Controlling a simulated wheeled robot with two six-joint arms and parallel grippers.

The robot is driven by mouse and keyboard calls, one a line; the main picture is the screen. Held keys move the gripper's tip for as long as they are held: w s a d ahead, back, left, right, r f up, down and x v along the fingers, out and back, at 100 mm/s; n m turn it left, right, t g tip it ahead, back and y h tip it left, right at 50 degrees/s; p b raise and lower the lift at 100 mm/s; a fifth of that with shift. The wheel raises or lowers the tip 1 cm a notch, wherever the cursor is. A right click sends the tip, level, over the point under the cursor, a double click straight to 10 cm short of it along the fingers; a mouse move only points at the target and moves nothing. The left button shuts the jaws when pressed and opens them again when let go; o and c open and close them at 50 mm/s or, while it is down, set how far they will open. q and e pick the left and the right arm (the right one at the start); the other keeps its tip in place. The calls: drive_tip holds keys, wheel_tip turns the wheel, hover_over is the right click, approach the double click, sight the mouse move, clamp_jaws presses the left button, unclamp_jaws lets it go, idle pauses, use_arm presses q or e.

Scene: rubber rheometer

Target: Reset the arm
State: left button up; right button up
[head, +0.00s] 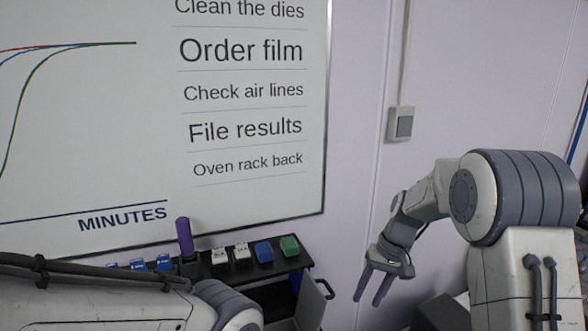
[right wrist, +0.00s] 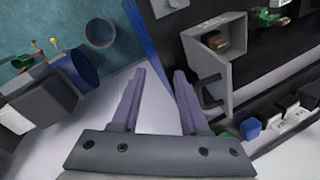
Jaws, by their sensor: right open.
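My right arm reaches in from the right in the head view. Its gripper (head: 374,288) hangs downward in front of the pale wall, with its two purple-grey fingers apart and nothing between them. The same open gripper shows in the right wrist view (right wrist: 158,95), over a pale floor strip. In the head view my left arm lies along the bottom left, and its gripper is out of the picture.
A dark shelf unit (head: 285,268) below the whiteboard (head: 150,100) bears several small blocks, among them a green one (head: 289,245), and a purple-handled tool (head: 185,236). Its grey door (head: 314,304) stands open. A wall switch (head: 402,123) is above my right gripper.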

drive_tip(key=s+f+n+t+h, duration=0.1)
drive_tip(key=s+f+t+h, duration=0.15)
drive_tip(key=s, duration=1.35)
drive_tip(key=s+a+f+n+g+b, duration=0.2)
drive_tip(key=s+a+f+n+b, duration=0.5)
drive_tip(key=s+a+b, duration=0.5)
drive_tip(key=s+f+b, duration=0.1)
drive_tip(key=b, duration=0.2)
drive_tip(key=shift+s+a+n, duration=0.25)
drive_tip(key=shift+a+n, duration=0.05)
drive_tip(key=shift+a, duration=0.05)
